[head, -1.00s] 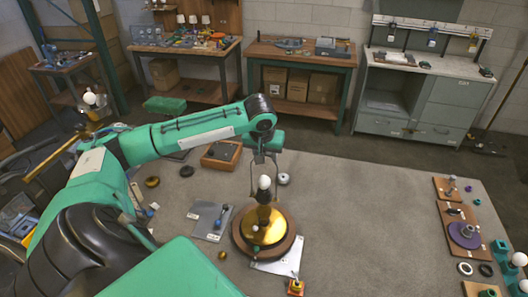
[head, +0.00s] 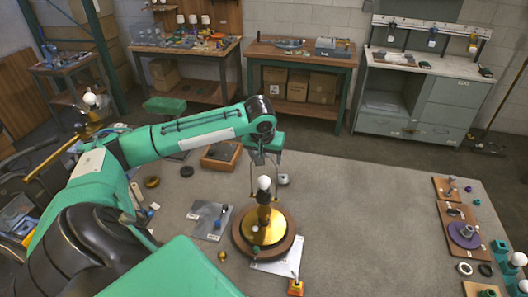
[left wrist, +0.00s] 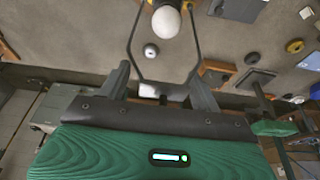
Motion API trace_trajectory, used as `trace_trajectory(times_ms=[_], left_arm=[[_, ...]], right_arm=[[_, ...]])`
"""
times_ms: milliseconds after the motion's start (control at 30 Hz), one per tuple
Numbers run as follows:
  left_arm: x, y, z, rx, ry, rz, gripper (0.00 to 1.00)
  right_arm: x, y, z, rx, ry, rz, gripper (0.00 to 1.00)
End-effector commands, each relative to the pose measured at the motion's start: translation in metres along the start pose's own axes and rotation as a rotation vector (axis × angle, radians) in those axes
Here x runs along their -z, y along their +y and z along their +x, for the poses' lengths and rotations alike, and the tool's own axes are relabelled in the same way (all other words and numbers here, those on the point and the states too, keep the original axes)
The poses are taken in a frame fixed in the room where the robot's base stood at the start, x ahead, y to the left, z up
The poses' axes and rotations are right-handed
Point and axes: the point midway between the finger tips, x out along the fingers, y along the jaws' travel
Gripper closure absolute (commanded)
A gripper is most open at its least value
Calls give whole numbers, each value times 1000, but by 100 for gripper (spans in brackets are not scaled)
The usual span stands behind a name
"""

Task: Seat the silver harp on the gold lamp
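The gold lamp (head: 256,229) stands upright on a round wooden base, with a white bulb (head: 264,183) on its dark socket. The silver harp (head: 251,178) is a thin wire loop around the bulb, upright, with its legs down beside the socket. Whether its lower ends sit in the lamp is too small to tell. My left gripper (head: 265,150) is above the bulb at the harp's top. In the left wrist view, its fingers (left wrist: 160,82) are spread apart on either side of the top of the harp (left wrist: 151,82). My right gripper is not in view.
A grey plate (head: 210,221) with small parts lies left of the lamp, and a pale plate (head: 278,266) lies in front. The table between lamp and boards is clear.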

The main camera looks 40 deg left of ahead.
Motion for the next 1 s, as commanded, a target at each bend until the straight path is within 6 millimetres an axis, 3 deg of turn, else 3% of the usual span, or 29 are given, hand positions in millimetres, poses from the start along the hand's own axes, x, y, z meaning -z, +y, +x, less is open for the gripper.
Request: trace_trajectory(times_ms=[333,700,1000], left_arm=[[1,0,-13,-1,4,0,35],[1,1,-95,-4,6,-1,35],[0,1,-133,-1,3,0,35]], right_arm=[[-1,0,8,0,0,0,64],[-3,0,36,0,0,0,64],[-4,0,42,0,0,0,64]])
